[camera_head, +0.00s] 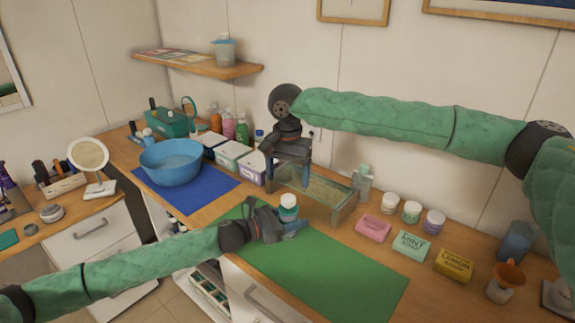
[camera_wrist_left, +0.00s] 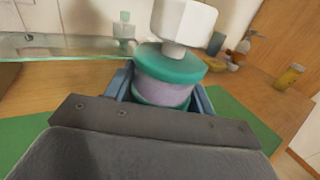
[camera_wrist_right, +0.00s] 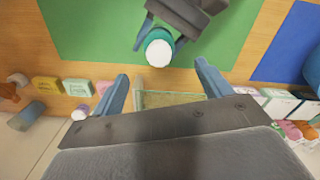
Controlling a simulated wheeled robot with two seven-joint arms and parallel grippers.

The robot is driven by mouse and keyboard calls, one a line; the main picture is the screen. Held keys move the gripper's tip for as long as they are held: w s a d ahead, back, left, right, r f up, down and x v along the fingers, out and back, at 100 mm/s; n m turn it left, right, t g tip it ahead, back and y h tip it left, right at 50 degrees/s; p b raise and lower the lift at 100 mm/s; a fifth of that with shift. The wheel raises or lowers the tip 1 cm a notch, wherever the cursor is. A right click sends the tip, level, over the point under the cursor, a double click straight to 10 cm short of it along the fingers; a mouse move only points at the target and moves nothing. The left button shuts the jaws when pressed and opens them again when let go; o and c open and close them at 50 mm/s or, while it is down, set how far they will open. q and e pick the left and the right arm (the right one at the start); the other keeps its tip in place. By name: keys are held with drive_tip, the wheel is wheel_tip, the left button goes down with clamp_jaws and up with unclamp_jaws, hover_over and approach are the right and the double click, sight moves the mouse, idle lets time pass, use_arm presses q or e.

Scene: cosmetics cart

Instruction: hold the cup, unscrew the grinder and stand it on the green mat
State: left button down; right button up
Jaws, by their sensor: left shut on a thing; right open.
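A small cup (camera_wrist_left: 165,93) with a lavender band between teal rims sits between my left gripper's fingers, over the green mat (camera_head: 330,268). My left gripper (camera_head: 287,228) is shut on it from the side. A white faceted piece, apparently the grinder (camera_wrist_left: 184,20), is on top of the cup, upright; in the head view the white top (camera_head: 288,200) shows too. My right gripper (camera_head: 288,180) is open and empty, pointing down above the glass tray, behind the cup. In the right wrist view the white and teal top (camera_wrist_right: 159,48) lies ahead of its open fingers, apart from them.
The glass tray (camera_head: 330,218) stands close behind the mat. Pink (camera_head: 373,228), mint (camera_head: 411,246) and yellow (camera_head: 453,265) soap blocks lie right of it. A blue bowl (camera_head: 172,170) stands on a blue mat at left. The right part of the green mat is bare.

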sight(288, 197)
wheel_tip(288, 197, down, 9)
drive_tip(key=shift+r, duration=0.2)
drive_tip(key=shift+c, duration=0.3)
drive_tip(key=c, duration=1.1)
drive_tip(key=n, duration=0.7)
drive_tip(key=shift+n, duration=0.3)
drive_tip(key=n, duration=0.6)
drive_tip(key=shift+n, duration=0.4)
drive_tip(key=n, duration=0.4)
drive_tip(key=shift+r, duration=0.1)
drive_tip(key=n, duration=0.5)
